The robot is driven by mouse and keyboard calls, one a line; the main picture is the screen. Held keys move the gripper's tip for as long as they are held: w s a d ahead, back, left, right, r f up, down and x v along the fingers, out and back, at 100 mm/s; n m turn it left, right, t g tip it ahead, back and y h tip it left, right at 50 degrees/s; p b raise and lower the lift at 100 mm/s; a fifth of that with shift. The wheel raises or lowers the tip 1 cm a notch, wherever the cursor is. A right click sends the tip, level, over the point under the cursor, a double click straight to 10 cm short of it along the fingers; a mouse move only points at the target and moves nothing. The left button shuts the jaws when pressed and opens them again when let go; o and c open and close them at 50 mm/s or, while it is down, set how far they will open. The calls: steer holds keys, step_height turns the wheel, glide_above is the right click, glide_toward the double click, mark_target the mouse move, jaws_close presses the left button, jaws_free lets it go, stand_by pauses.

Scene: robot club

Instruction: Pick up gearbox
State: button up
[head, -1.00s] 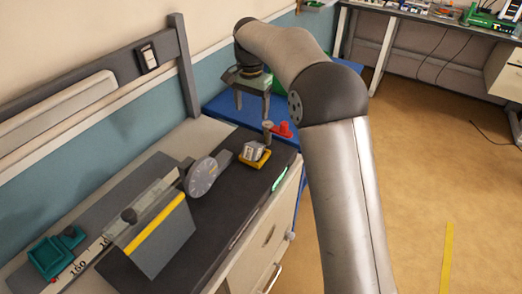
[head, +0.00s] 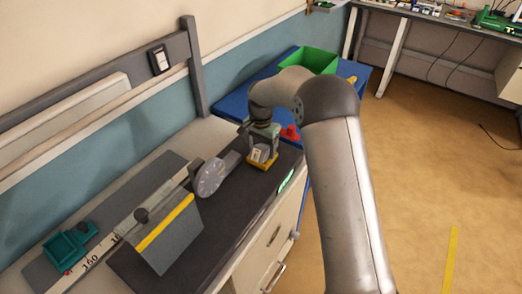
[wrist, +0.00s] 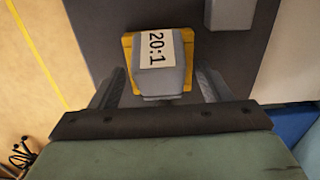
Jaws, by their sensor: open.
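The gearbox (head: 261,156) is a small grey block with a yellow base. It sits on the dark mat at the far end of the bench. In the wrist view the gearbox (wrist: 160,72) shows a white label reading "20:1". My gripper (head: 263,146) is just above it in the head view. In the wrist view my gripper (wrist: 158,85) is open, with one finger on each side of the gearbox's near end. I see a gap between each finger and the grey body. A short shaft end points toward my gripper.
A grey dial (head: 211,177) and a grey panel with a yellow edge (head: 165,235) stand on the dark mat (head: 235,215) to the left. A red part (head: 290,132) lies behind the gearbox on a blue surface (head: 235,103). A green bin (head: 309,60) stands farther back.

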steer(key=shift+f, duration=0.5)
steer(key=c, duration=1.3)
steer(key=shift+r, duration=0.1)
steer(key=shift+r, duration=0.5)
step_height(320, 180, up, 2)
steer(key=shift+r+b, duration=0.2)
steer(key=shift+b, duration=0.25)
steer(key=s+d+r+b, duration=0.1)
steer(key=s+r, duration=0.2)
steer(key=s, duration=0.1)
steer(key=s+d+r+b, duration=0.1)
steer(key=s+d+r, duration=0.1)
steer(key=s+r, duration=0.1)
steer(key=s+d+r+b, duration=0.1)
steer(key=s+r+b, duration=0.1)
steer(key=s, duration=0.4)
steer(key=shift+s+d+r, duration=0.1)
steer(key=shift+d+r, duration=0.2)
steer(key=shift+r, duration=0.45)
